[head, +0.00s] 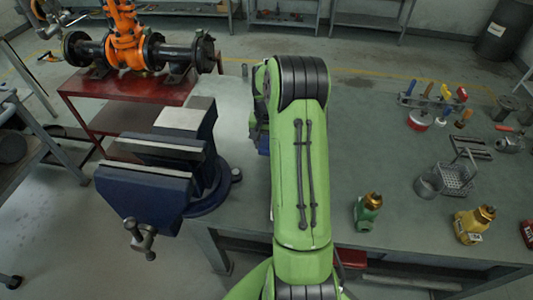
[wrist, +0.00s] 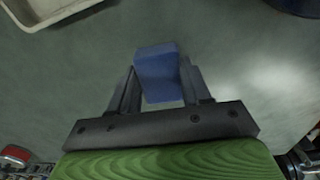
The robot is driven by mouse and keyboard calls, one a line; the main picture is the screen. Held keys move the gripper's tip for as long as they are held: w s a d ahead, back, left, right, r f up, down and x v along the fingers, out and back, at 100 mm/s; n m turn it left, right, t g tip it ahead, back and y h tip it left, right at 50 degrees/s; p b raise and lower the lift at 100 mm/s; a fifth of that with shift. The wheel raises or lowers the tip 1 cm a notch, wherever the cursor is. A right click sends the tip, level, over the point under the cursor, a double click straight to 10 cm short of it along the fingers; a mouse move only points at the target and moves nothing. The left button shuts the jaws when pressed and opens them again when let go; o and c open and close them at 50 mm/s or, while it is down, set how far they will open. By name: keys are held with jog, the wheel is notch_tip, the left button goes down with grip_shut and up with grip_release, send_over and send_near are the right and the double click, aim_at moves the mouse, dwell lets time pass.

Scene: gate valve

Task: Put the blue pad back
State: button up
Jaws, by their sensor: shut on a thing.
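The blue pad (wrist: 157,68) is a small blue block in the wrist view. It sits between the two fingers of my gripper (wrist: 158,88), which is shut on it. The pad's far end sticks out past the fingertips, over the grey-green bench top. I cannot tell whether it touches the bench. In the head view my green arm covers the gripper and most or all of the pad. The place where the pad belongs cannot be made out.
A blue bench vise (head: 150,185) stands left of my arm. A pale tray (wrist: 55,10) lies at the wrist view's upper left. Right of my arm are a green valve (head: 367,212), a brass valve (head: 474,224), a wire basket (head: 457,178) and a tool rack (head: 432,101). Bare bench surrounds the gripper.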

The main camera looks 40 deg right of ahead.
aim_at(267, 143)
notch_tip(267, 143, down, 3)
jog(key=shift+f, duration=0.2)
jog(key=shift+f+b, duration=0.15)
jog(key=shift+b, duration=0.2)
jog(key=o, duration=0.9)
jog(key=shift+o, duration=0.2)
notch_tip(267, 143, up, 12)
jog(key=p, duration=0.3)
jog(key=shift+r, duration=0.25)
